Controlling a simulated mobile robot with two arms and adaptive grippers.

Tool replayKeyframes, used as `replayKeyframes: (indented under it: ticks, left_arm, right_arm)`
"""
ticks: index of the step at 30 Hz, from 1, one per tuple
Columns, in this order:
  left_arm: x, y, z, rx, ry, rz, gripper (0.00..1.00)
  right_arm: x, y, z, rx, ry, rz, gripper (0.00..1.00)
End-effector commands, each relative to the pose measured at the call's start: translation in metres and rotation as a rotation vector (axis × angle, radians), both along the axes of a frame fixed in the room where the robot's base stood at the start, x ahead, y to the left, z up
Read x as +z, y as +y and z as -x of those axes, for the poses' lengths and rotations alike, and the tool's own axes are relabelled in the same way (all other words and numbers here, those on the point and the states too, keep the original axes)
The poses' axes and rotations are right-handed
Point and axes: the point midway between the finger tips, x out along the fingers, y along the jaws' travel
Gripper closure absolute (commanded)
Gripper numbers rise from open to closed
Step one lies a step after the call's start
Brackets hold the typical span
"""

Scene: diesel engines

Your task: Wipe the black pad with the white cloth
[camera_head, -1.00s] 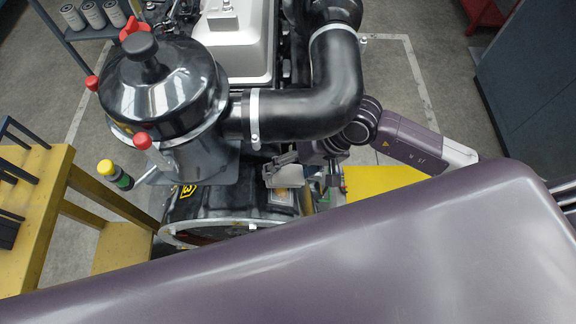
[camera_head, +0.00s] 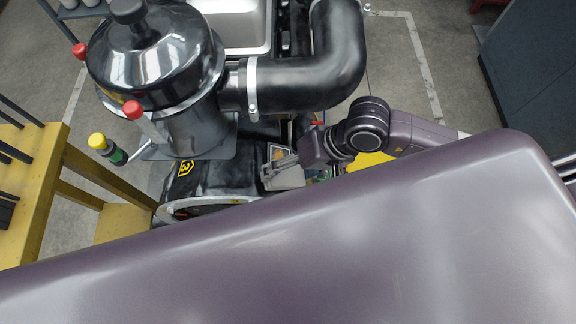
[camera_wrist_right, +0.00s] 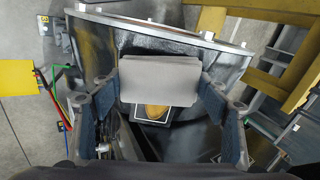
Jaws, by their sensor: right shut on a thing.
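My right gripper (camera_head: 284,164) is shut on the white cloth (camera_head: 287,180), a pale grey folded block. In the right wrist view the cloth (camera_wrist_right: 160,82) sits between the two fingers (camera_wrist_right: 160,90). The black pad (camera_wrist_right: 152,121) is a small dark square with a light border and an orange-brown patch (camera_wrist_right: 155,111). The cloth hides part of it in the wrist view. In the head view the pad (camera_head: 277,149) shows just beyond the cloth. I cannot tell whether cloth and pad touch. My left gripper is not in view.
The pad lies on the dark engine housing (camera_head: 215,178). A black canister (camera_head: 155,60) and a thick black pipe (camera_head: 300,85) rise close to my right gripper. Yellow stairs (camera_head: 30,210) stand at the left. Coloured cables (camera_wrist_right: 58,95) show in the wrist view.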

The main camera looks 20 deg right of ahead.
Motion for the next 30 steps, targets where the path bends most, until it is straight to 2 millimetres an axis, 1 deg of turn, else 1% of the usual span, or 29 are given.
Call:
replayKeyframes:
  ticks: [5, 8, 16, 20, 25, 30]
  left_arm:
    - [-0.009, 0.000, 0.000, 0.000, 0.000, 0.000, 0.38]
    - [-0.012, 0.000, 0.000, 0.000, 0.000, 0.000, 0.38]
    - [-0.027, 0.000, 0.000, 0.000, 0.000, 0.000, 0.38]
    - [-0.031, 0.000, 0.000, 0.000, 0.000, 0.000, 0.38]
    - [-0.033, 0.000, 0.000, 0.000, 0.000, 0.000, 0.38]
    - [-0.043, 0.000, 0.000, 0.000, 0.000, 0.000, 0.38]
  right_arm:
    - [-0.002, 0.000, 0.000, 0.001, -0.002, 0.000, 0.56]
    - [-0.001, -0.001, -0.005, 0.000, -0.001, 0.000, 0.56]
    - [-0.004, -0.008, -0.029, -0.002, -0.002, 0.002, 0.56]
    - [-0.003, -0.010, -0.036, -0.001, -0.003, 0.001, 0.56]
    - [-0.003, -0.011, -0.041, -0.001, -0.002, 0.001, 0.56]
    - [-0.004, -0.016, -0.055, -0.003, -0.004, 0.003, 0.56]
